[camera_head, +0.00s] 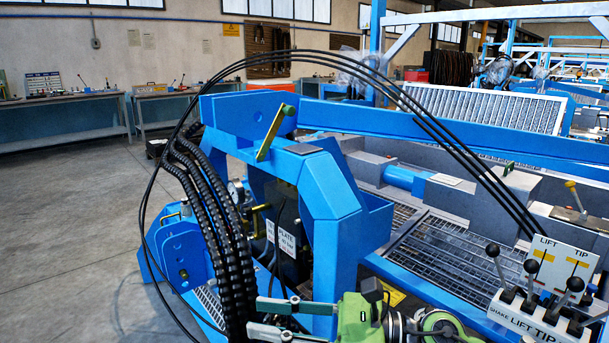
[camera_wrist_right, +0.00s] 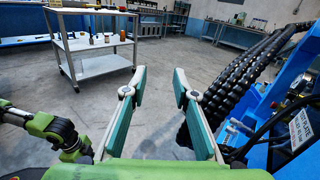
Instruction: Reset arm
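My right gripper (camera_head: 255,317) is at the bottom middle of the head view, its two teal-padded fingers pointing left. They are spread apart. In the right wrist view the fingers (camera_wrist_right: 160,78) also stand apart, with only bare floor visible between them. The gripper is empty. It is in front of the blue machine frame (camera_head: 335,215), close to the bundle of black ribbed hoses (camera_head: 212,220); I cannot tell whether it touches them. A green and black arm (camera_wrist_right: 50,130), likely my left, shows at the left of the right wrist view. My left gripper is not seen.
A lever panel (camera_head: 540,310) marked LIFT and TIP stands at the right. A green-handled lever (camera_head: 271,132) sits on the frame. Thin black cables arch overhead. A grey cart (camera_wrist_right: 92,45) with small items stands beyond the fingers. The floor (camera_head: 70,240) at left is clear.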

